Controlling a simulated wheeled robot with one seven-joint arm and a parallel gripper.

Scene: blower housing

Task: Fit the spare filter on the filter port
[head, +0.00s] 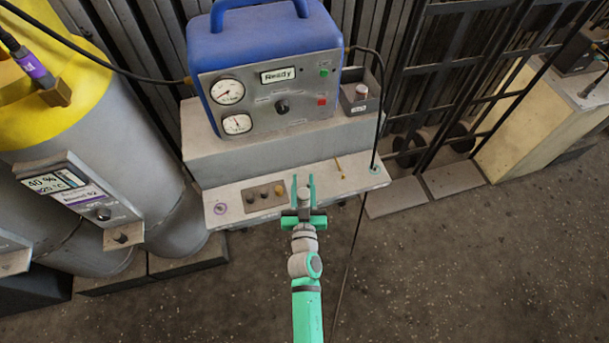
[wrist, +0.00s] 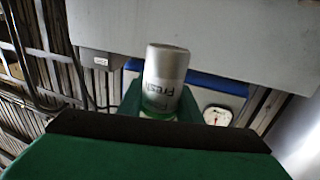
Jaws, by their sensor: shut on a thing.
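My gripper (head: 303,188) has green fingers and is shut on a small grey cylinder (head: 303,196), held upright in front of the shelf. In the wrist view the cylinder (wrist: 166,80) is silver, with printing that seems to read "Fresh"; I take it to be the spare filter. A similar small cylinder (head: 361,91) with a reddish-brown top stands in a dark box (head: 360,105) at the right of the blue machine (head: 265,60). I cannot tell for certain which part is the filter port.
A dark cable (head: 379,100) hangs at the right. Large tanks (head: 85,130) stand left. Floor (head: 460,270) is clear at front right.

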